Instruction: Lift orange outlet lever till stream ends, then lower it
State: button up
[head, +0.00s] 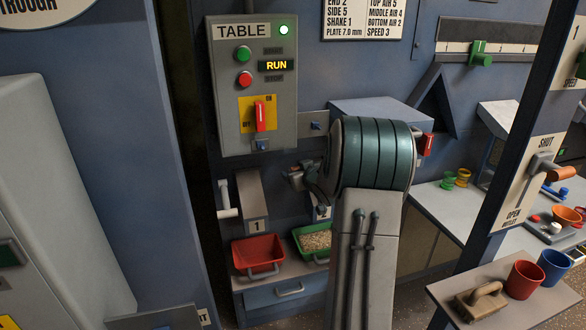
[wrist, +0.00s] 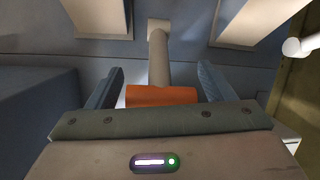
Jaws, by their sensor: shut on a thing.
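In the wrist view an orange handle (wrist: 162,96) on a grey stem (wrist: 158,55) lies between the two fingers of my gripper (wrist: 160,92), which is shut on it. In the head view my gripper (head: 297,178) is at the wall, left of my arm, above the grain tray; its fingertips and the held handle are mostly hidden there. A green tray (head: 305,232) below holds pale grain. I cannot make out a falling stream. Another orange-handled lever (head: 560,173) sits on the right post, on a plate marked SHUT, OPEN and OUTLET.
A red tray (head: 258,254) stands under outlet 1, with a white handle (head: 226,200) left of it. The TABLE control box (head: 255,85) above reads RUN with a green light. Cups and a brush (head: 483,300) stand on a shelf at lower right.

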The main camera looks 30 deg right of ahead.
jog(key=shift+d+r, duration=0.1)
jog(key=shift+d, duration=0.05)
jog(key=o, duration=1.4)
jog(key=shift+c, duration=0.2)
jog(key=v, duration=1.3)
jog(key=shift+s+r, duration=0.15)
jog(key=shift+s, duration=0.25)
jog(key=s+a+f+g+y, duration=0.1)
jog(key=s+a+g, duration=0.4)
jog(key=s+a, duration=0.5)
jog(key=s+a+f+g+y+p, duration=0.1)
jog(key=s+a+f+g, duration=0.1)
jog(key=s+a+g, duration=0.4)
jog(key=s+a, duration=0.5)
jog(key=a, duration=0.7)
jog(key=shift+s+g+y, duration=0.3)
jog(key=shift+s, duration=0.05)
